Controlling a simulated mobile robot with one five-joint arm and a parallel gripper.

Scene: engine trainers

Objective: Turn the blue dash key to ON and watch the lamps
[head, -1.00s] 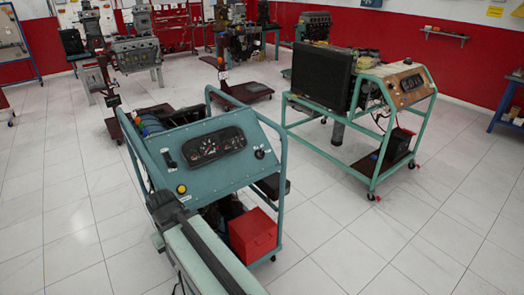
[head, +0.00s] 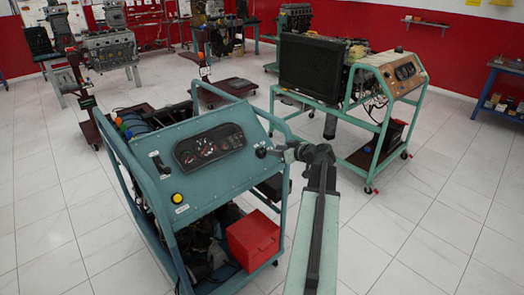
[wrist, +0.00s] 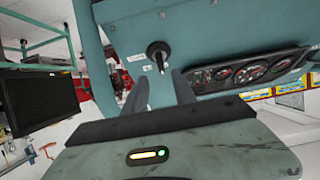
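The blue dash panel (head: 178,183) slopes on top of a blue wheeled engine stand. Its black key (head: 261,152) is at the panel's right side; in the wrist view the key (wrist: 158,54) sticks out of a round base. The instrument cluster (head: 210,145) is left of the key, and its gauges show in the wrist view (wrist: 250,72). No lamp in it clearly looks lit. My gripper (head: 281,152) is at the key's right in the head view. In the wrist view its fingers (wrist: 159,88) are apart and empty, with the key beyond the gap between them.
A yellow button (head: 177,198) and a dark switch (head: 160,163) are on the panel's left. The stand's tubular frame (head: 280,125) rises beside the key. A red box (head: 253,238) sits low on the stand. A second green stand (head: 378,130) is behind right. Open tiled floor lies right.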

